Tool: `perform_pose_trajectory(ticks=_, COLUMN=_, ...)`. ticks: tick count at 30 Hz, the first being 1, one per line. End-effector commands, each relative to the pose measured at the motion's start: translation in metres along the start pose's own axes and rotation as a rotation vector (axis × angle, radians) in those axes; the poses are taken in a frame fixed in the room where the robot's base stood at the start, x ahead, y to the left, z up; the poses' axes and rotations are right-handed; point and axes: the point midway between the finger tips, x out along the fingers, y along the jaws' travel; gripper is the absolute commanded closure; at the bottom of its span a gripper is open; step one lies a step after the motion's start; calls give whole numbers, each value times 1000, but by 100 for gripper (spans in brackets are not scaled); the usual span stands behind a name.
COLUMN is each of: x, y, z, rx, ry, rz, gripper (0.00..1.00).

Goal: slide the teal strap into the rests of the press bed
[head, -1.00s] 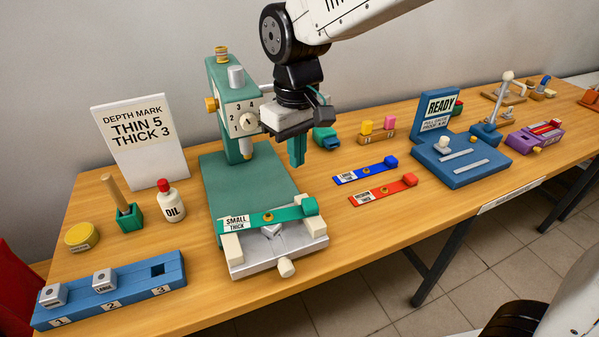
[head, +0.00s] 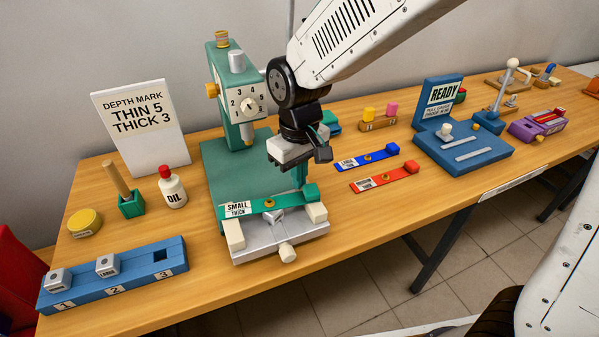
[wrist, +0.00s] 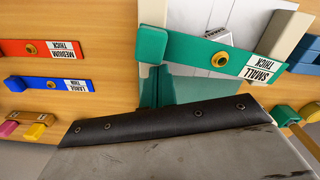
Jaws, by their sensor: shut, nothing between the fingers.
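The teal strap (head: 268,204), labelled SMALL THICK, lies across the column-side edge of the press bed (head: 262,246). Its raised teal end block (head: 310,191) is at the right. The cream rests (head: 234,234) and (head: 316,212) stand on the bed just in front of the strap. The strap also shows in the wrist view (wrist: 205,57), beside the cream blocks. My gripper (head: 300,181) is shut and empty, with teal fingers lowered behind the strap near its right end. In the wrist view the fingers (wrist: 165,85) are close to the end block; contact is unclear.
The green press column (head: 236,100) with its dial stands behind the bed. Blue (head: 367,158) and red (head: 385,180) straps lie to the right. A blue READY fixture (head: 465,150) is farther right. A blue numbered rack (head: 112,285) and oil bottle (head: 172,188) are left.

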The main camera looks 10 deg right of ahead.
Motion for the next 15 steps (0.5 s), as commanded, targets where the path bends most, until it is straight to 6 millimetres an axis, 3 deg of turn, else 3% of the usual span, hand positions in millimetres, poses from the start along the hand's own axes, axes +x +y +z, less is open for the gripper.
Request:
perform_pose_trajectory(ticks=6, x=0, y=0, z=18, rx=1, ry=1, rz=0, gripper=100)
perform_pose_trajectory(ticks=15, x=-1, y=0, z=18, rx=0, ry=0, rz=0, gripper=100)
